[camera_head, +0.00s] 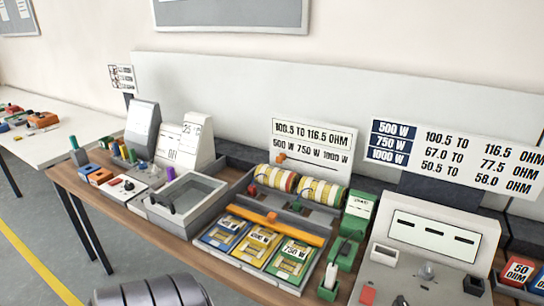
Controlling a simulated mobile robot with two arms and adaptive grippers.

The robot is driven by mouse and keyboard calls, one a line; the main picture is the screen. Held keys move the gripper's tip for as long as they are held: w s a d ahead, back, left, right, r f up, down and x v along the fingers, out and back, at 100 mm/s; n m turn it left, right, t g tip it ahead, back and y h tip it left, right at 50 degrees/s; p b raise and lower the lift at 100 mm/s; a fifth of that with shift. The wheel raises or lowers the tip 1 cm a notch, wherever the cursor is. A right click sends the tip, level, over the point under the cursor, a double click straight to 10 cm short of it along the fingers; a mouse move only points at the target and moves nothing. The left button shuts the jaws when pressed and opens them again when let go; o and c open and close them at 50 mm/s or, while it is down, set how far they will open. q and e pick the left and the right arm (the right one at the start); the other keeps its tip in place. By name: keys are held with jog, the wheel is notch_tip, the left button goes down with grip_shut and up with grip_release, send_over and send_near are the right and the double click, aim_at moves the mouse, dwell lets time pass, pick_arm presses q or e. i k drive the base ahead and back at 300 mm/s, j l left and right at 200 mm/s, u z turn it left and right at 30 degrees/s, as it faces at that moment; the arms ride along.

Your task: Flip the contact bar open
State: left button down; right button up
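A long orange bar (270,219) with a small orange knob lies across the back of a tray holding blue, yellow and green cards. I cannot tell for sure whether this is the contact bar. A grey open-topped box (213,187) stands left of it, with a dark handle-like piece at its front left. A grey tester (436,236) with a dashed display stands at the right; no raised bar shows on it. Neither gripper is in view. A dark grey rounded part, likely of my own arm, shows at the bottom left.
Two striped rolls (321,190) lie behind the orange bar. A green dispenser (358,213) stands right of the card tray. A large resistance sign (455,153) rises behind the tester. Small tools crowd the table's left part. A white table (60,140) stands far left.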

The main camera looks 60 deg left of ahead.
aim_at(270, 222)
jog(key=u, duration=1.75)
jog(key=i+j+u, duration=0.35)
jog(key=i+j, duration=0.25)
jog(key=j, duration=0.1)
